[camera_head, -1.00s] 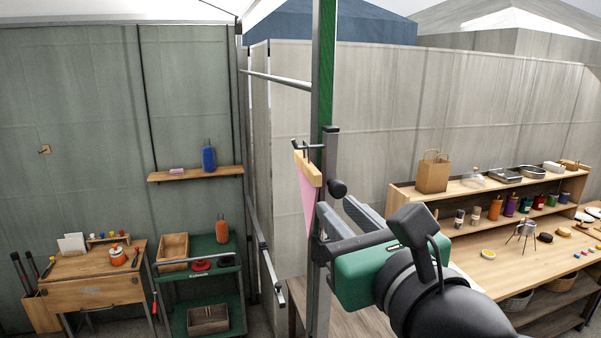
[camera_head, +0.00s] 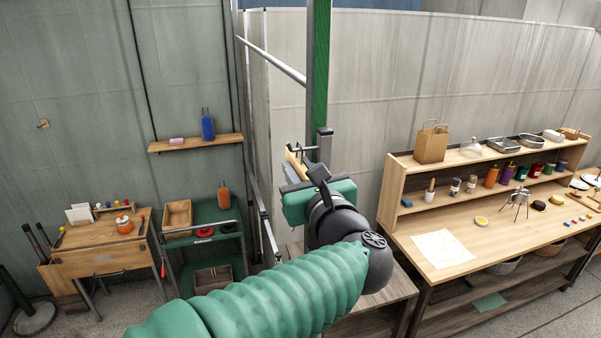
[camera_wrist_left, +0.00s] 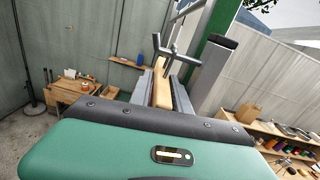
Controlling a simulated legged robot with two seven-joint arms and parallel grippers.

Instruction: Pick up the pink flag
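The pink flag's wooden bar (camera_head: 293,158) shows in the head view by the metal post's hook. Its pink cloth is hidden behind my left gripper and arm. My left gripper (camera_head: 296,172) is at the bar, its green body in front of the post. In the left wrist view the bar (camera_wrist_left: 161,92) lies between the two grey fingers (camera_wrist_left: 161,88). The fingers are close beside it, but I cannot tell whether they press on it. The hook (camera_wrist_left: 168,55) is just beyond the bar. My right gripper is not in view.
The upright post (camera_head: 319,85) stands close to the gripper. A wooden workbench (camera_head: 395,225) with jars, trays and a paper bag (camera_head: 433,145) is to the right. A green cart (camera_head: 231,212) and a small wooden desk (camera_head: 90,262) are at the left.

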